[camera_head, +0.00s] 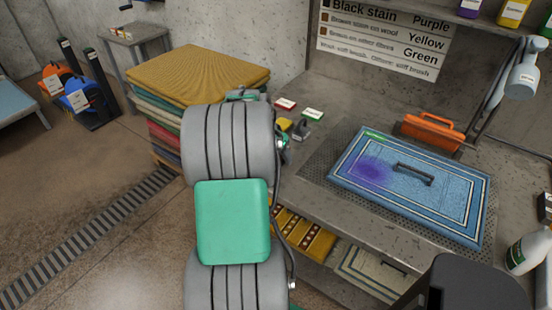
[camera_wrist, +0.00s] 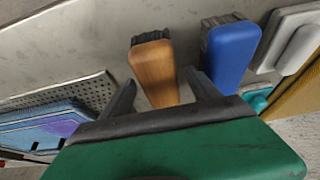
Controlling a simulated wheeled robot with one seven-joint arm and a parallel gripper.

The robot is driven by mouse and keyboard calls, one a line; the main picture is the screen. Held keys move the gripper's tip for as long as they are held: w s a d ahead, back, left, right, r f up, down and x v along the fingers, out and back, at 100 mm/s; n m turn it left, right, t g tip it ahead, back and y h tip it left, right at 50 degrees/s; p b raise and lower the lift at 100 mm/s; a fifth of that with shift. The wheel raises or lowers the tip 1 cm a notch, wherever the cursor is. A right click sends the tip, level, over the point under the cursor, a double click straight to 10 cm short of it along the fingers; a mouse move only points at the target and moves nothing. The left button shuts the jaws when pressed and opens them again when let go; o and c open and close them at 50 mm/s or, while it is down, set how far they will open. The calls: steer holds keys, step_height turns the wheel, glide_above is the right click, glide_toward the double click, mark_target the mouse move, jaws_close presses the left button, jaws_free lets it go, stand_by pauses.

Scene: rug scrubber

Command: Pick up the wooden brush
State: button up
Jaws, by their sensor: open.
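The wooden brush (camera_wrist: 153,68) shows in the wrist view, a brown wooden block with dark bristles at its far end. My gripper (camera_wrist: 160,78) is open, with one dark finger on each side of the brush's near part. The brush lies between the fingers in the picture; I cannot tell whether either finger touches it or how deep it sits between them. In the head view my arm covers the gripper, and I cannot make out the wooden brush there.
A blue brush (camera_wrist: 232,52) stands just right of the right finger, close to it. A pale grey object (camera_wrist: 292,38) is further right. The bench (camera_head: 330,190) holds a blue rug (camera_head: 450,205) with a purple stain and an orange object (camera_head: 433,131). Folded rugs (camera_head: 200,70) are stacked left.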

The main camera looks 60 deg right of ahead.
steer(key=shift+f, duration=0.2)
steer(key=shift+c, duration=0.4)
jaws_close()
stand_by(0.5)
steer(key=shift+r, duration=0.15)
